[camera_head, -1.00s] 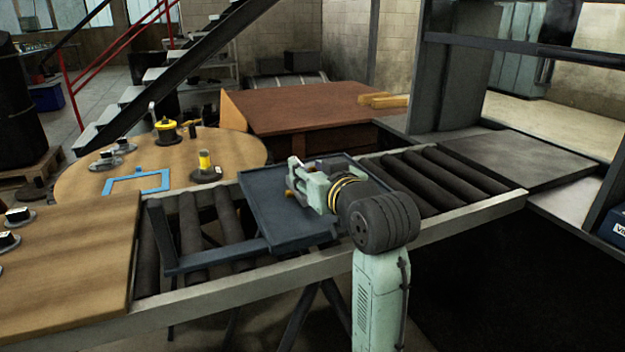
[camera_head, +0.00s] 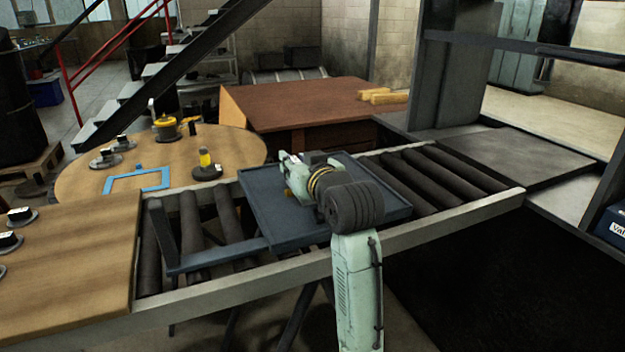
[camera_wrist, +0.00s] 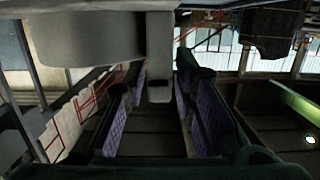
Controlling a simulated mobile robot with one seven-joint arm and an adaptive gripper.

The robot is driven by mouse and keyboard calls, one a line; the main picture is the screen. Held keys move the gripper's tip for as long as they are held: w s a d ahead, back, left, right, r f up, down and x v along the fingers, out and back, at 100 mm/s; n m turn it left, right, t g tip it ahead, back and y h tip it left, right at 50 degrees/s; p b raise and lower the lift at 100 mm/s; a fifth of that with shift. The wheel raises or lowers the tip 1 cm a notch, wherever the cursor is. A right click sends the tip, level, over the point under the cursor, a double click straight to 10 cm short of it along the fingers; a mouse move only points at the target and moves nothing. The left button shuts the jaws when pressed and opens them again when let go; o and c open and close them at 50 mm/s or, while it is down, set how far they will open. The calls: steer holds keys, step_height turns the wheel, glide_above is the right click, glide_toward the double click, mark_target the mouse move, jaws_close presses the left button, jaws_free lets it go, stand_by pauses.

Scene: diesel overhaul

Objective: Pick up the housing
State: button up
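I cannot tell for certain which thing is the housing. A yellow-and-black part (camera_head: 166,129) stands on the round wooden table (camera_head: 90,184), and a smaller yellow-topped part (camera_head: 206,160) on a dark round base stands nearer its right edge. My gripper (camera_head: 284,172) is above the dark blue tray (camera_head: 262,212) on the roller conveyor, to the right of both parts. In the wrist view, the two fingers with purple pads (camera_wrist: 163,120) are apart, with no object seen between them. A small orange bit shows by the gripper, too small to identify.
A blue frame (camera_head: 137,180) and several small parts on round bases lie on the round table. The roller conveyor (camera_head: 440,172) runs under the tray. A wooden bench top (camera_head: 70,255) is at the left, and a brown table (camera_head: 300,103) stands behind.

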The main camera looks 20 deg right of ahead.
jaws_close()
stand_by(0.6)
steer(key=shift+r, duration=0.15)
